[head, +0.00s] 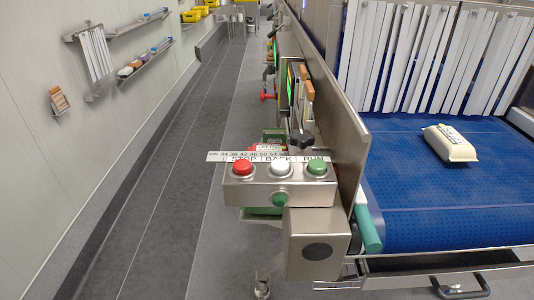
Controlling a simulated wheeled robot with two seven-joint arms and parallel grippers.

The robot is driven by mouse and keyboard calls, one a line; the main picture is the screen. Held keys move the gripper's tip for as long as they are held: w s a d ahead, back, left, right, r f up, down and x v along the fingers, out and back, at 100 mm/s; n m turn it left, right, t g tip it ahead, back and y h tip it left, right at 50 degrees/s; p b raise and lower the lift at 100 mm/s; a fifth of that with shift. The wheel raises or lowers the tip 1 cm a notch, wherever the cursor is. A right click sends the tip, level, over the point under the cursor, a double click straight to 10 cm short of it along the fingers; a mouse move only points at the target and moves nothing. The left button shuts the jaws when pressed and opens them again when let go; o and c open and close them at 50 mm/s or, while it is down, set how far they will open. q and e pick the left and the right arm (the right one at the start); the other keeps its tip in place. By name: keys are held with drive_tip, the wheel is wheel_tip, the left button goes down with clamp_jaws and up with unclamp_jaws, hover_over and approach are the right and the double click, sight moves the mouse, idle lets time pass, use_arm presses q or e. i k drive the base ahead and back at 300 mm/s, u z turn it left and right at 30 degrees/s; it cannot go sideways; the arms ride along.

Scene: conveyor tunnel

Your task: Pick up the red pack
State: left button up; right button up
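I see no red pack in the head view. The only pack in sight is a cream-coloured one (450,143) with a printed label on its top, lying on the blue conveyor belt (425,205) at the right. White strips hang behind it and hide what lies beyond them. Neither of my grippers shows in this view.
A steel control box (280,190) with red, white and green buttons stands at the belt's left end. A tall steel side plate (345,125) edges the belt. White strip curtains (430,60) hang across it. The grey floor (165,200) at left is clear.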

sight(256, 147)
drive_tip(key=u, duration=0.65)
drive_tip(key=k, duration=0.85)
drive_tip(key=u, duration=1.9)
drive_tip(key=i, duration=0.3)
drive_tip(key=z, duration=1)
drive_tip(key=i, duration=3.2)
drive_tip(key=z, duration=2.05)
drive_tip(key=i, duration=1.15)
drive_tip(key=z, duration=1.4)
drive_tip(key=i, duration=0.15)
drive_tip(key=z, duration=0.05)
